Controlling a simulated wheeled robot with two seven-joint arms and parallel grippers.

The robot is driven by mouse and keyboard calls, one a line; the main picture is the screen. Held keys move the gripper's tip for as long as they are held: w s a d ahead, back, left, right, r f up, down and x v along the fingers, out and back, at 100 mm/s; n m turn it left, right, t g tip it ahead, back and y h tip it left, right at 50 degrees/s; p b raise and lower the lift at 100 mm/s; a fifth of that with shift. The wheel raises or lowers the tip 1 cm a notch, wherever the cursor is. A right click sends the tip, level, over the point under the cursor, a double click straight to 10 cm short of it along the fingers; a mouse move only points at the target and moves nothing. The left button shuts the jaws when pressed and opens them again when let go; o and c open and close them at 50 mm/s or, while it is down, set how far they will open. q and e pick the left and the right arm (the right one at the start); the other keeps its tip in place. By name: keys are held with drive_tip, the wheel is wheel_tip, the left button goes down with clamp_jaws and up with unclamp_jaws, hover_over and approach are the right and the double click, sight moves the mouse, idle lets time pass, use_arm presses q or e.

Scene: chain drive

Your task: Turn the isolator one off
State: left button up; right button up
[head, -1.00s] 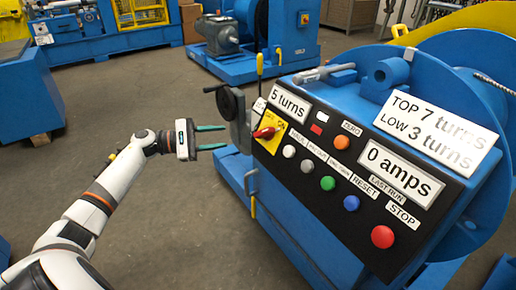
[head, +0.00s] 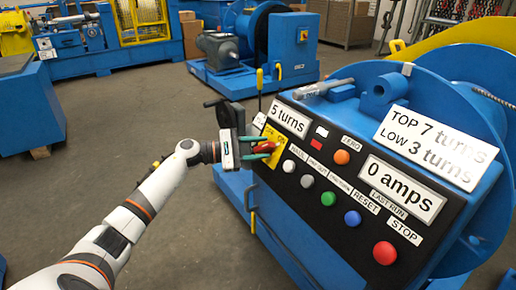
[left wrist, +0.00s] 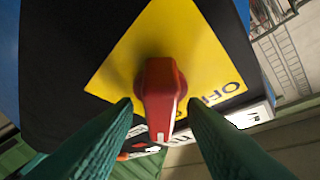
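The isolator is a red rotary handle (left wrist: 160,95) on a yellow plate (left wrist: 205,50), with the lettering "OFF" partly readable at its right in the left wrist view. In the head view the yellow plate (head: 272,136) is at the panel's left end and the red handle (head: 265,147) is partly covered by the fingers. My left gripper (head: 268,152) is at the handle with its green fingers apart. In the left wrist view its fingertips (left wrist: 158,104) are on either side of the handle; contact is unclear. My right gripper is out of view.
The black panel carries several push buttons, including a red stop button (head: 384,253), a green one (head: 328,198) and a blue one (head: 352,218). Open floor (head: 120,120) lies to the left.

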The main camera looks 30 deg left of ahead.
use_arm(q)
drive_tip(key=shift+c, duration=0.6)
clamp_jaws()
